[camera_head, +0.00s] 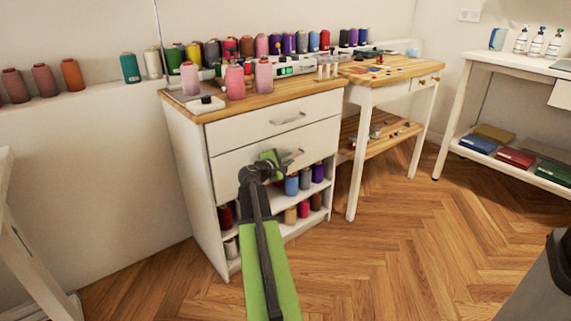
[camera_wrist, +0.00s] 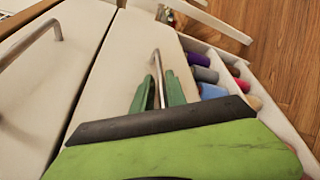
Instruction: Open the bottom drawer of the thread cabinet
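The white thread cabinet (camera_head: 188,180) has a wooden top and two drawers above open shelves. The top drawer (camera_head: 240,130) has a metal bar handle (camera_head: 288,119). The bottom drawer (camera_head: 228,176) is below it and looks shut; its front also shows in the wrist view (camera_wrist: 122,72). My gripper (camera_head: 281,159) is at the bottom drawer's front. In the wrist view, my green fingers (camera_wrist: 160,88) stand on either side of the bottom drawer's bar handle (camera_wrist: 156,62). They look open, with small gaps beside the bar. The arm hides part of the drawer front in the head view.
Thread spools (camera_head: 291,185) fill the shelves under the drawers. Pink spools (camera_head: 235,82) stand on the cabinet top. A wooden-topped table (camera_head: 362,80) stands close on the right. The herringbone floor (camera_head: 390,250) in front is clear.

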